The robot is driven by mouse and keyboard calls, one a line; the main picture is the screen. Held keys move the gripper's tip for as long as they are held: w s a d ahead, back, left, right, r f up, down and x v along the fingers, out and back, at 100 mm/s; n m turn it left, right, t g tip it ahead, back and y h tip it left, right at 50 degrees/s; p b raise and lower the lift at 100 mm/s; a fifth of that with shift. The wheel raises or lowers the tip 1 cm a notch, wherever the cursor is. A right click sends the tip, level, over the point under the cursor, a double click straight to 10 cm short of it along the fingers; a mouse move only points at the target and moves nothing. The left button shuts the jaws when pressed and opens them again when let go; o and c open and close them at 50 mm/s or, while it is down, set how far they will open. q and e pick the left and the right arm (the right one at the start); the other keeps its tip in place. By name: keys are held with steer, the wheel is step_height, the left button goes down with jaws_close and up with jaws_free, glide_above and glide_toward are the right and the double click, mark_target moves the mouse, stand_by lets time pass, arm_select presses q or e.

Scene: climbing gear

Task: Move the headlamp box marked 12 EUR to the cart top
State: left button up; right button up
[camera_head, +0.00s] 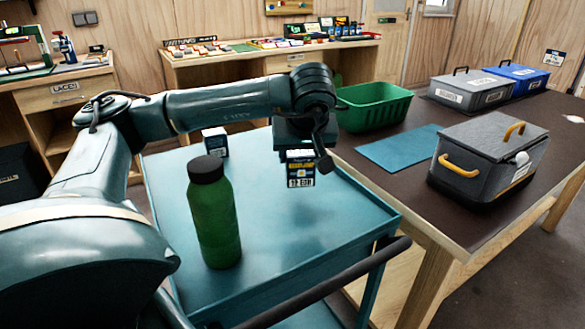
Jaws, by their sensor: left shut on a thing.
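The headlamp box marked 12 EUR (300,182) hangs upright below my left gripper (301,152), over the teal cart top (290,240). The gripper points down and is shut on the upper part of the box, hiding its top. The box seems to be a little above the surface, but I cannot tell the exact gap. My right gripper is out of view.
A green bottle (215,215) with a black cap and a white and dark blue box (215,142) stand on the cart top. On the brown table at right are a green basket (375,107), a blue mat (400,148) and a grey case (480,160).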

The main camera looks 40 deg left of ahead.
mark_target(300, 169)
arm_select(q)
steer(key=shift+f, duration=2.05)
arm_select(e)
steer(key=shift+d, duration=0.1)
arm_select(q)
steer(key=shift+f+b, duration=0.1)
steer(key=shift+b, duration=0.2)
steer(key=o, duration=1)
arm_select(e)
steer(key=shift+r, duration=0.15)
arm_select(q)
steer(key=shift+d+r, duration=0.1)
steer(key=shift+r, duration=0.2)
steer(key=p+v, duration=0.1)
steer(key=v, duration=1)
steer(key=shift+s+d+r, duration=0.1)
steer(key=shift+r, duration=0.15)
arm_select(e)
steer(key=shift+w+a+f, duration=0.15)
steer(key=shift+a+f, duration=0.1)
